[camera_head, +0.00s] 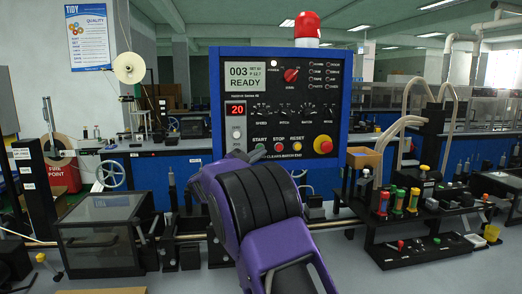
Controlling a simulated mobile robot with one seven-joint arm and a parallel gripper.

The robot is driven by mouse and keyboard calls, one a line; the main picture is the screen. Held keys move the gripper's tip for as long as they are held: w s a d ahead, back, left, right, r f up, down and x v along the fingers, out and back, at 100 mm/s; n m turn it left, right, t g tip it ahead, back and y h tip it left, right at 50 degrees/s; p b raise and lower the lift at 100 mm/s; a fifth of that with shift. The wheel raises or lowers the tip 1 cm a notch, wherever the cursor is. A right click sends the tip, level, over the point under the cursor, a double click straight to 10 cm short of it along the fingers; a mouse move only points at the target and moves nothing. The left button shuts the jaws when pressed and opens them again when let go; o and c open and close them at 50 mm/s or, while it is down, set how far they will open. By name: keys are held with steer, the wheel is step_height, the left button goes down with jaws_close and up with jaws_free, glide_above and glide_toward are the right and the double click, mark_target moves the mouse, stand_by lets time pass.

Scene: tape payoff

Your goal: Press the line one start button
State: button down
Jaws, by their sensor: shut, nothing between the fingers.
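The line one control panel (285,100) has a black face in a blue frame. Its green start button (260,147) is in the bottom row under the label START, left of the red stop button (279,147) and the yellow reset button (297,146). My purple and black arm rises in front of the panel's lower left. Only a small grey part of my gripper (244,154) shows past the arm, close below and left of the start button. The rest is hidden, and I cannot tell whether it touches the button. The gripper is shut and holds nothing.
A red emergency stop (323,146) on yellow sits at the panel's lower right. The screen (244,76) reads 003 READY. A red beacon (307,27) tops the panel. A dark box (100,235) stands left, and a black tool rack (425,250) stands right.

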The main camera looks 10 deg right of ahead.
steer(key=shift+w, duration=0.15)
stand_by(0.5)
steer(key=shift+w+r+p, duration=0.1)
steer(key=shift+w+p, duration=0.05)
steer(key=shift+p, duration=0.3)
steer(key=shift+w, duration=0.15)
steer(key=shift+s, duration=0.45)
steer(key=shift+s+b, duration=0.1)
steer(key=shift+b, duration=0.2)
